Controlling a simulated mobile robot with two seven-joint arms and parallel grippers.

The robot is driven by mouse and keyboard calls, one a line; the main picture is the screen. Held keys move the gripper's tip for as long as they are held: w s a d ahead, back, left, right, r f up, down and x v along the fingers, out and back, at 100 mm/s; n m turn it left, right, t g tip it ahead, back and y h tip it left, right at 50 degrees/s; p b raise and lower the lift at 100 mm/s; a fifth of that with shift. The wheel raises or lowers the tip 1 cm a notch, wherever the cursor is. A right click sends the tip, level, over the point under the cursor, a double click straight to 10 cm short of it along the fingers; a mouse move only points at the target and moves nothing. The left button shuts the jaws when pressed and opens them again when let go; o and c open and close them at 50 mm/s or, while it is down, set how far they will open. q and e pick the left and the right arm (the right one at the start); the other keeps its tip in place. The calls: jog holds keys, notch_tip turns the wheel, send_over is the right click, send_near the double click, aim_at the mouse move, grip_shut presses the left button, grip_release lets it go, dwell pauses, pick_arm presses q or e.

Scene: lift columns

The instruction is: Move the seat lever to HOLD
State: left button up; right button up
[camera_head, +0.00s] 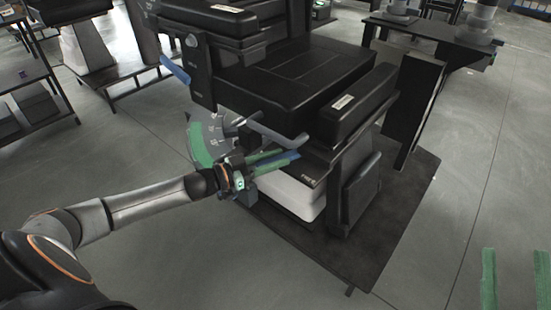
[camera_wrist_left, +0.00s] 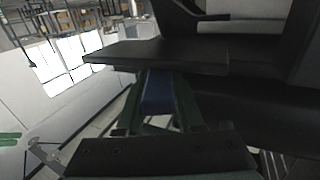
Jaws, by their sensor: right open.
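The black seat stands on a dark mat in the head view. A lever with a blue handle (camera_head: 293,155) comes out low at its near side; I take it for the seat lever. My left gripper (camera_head: 275,159) has its green fingers on both sides of this handle and looks shut on it. In the left wrist view the blue handle (camera_wrist_left: 158,92) fills the space between the fingertips. A grey dial plate (camera_head: 212,130) with a green sector and small labels is beside the lever; I cannot read its labels. My right gripper (camera_head: 514,281) is open and empty at the bottom right.
A second blue-ended lever (camera_head: 175,69) sticks out higher on the seat's left. A dark grey rod (camera_head: 272,132) juts out just above my left gripper. The armrest (camera_head: 355,104) and a black side panel (camera_head: 362,188) are to the right. The floor in front is clear.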

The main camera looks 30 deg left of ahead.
pick_arm(q)
jog(key=o, duration=0.4)
jog(key=shift+s+a, duration=0.15)
jog(key=p+v, duration=0.2)
jog(key=v, duration=0.4)
jog(key=p, duration=0.2)
send_near(257, 165)
jog(key=x, duration=0.2)
jog(key=shift+w, duration=0.25)
pick_arm(e)
notch_tip(257, 165, down, 20)
jog(key=w+d+m+g+h, duration=0.1)
jog(key=w+m+g+h, duration=0.1)
jog(key=m+g+h, duration=0.3)
jog(key=shift+d+r+g+h, duration=0.2)
jog(key=shift+g+h, duration=0.3)
jog(key=shift+g, duration=0.7)
